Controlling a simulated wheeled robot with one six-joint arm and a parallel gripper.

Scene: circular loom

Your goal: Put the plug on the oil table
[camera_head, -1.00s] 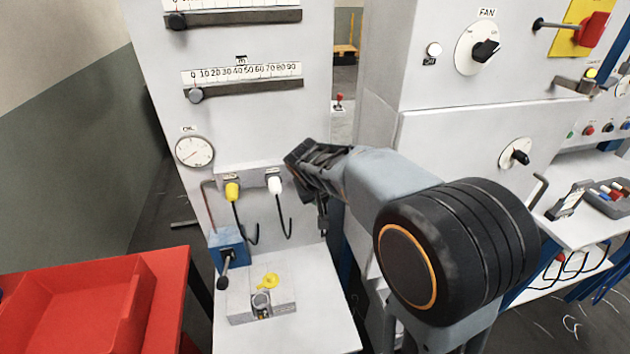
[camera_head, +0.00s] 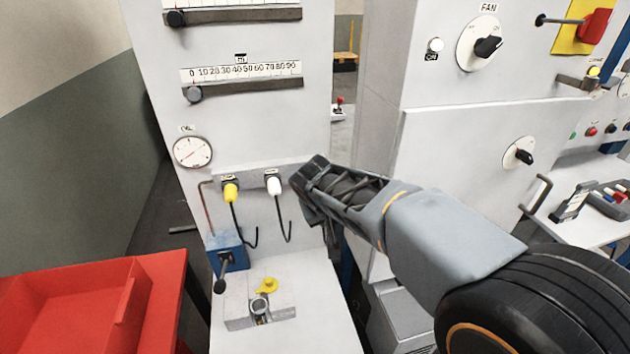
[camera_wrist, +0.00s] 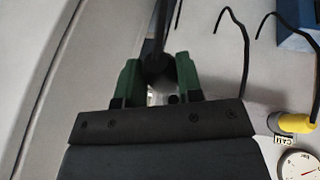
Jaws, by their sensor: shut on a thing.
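My gripper (camera_wrist: 158,75) is shut on a dark plug-like thing (camera_wrist: 159,66), with a round body between the green fingers and a dark rod or cord running upward. Its full shape is hidden. In the head view my gripper (camera_head: 318,195) is beside the white panel, right of the white-capped fitting, and above the right side of the oil table. The oil table (camera_head: 325,318) is the white shelf below the oil gauge (camera_head: 193,152). On it sits a grey block (camera_head: 282,305) with a yellow piece (camera_head: 267,285) and a round metal fitting.
A yellow fitting (camera_head: 231,193) and a white fitting (camera_head: 274,186) with hooked black wires stick out from the panel. A blue box (camera_head: 228,250) with a black lever stands at the table's left back. A red bin (camera_head: 80,310) is at left. The table's right part is bare.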

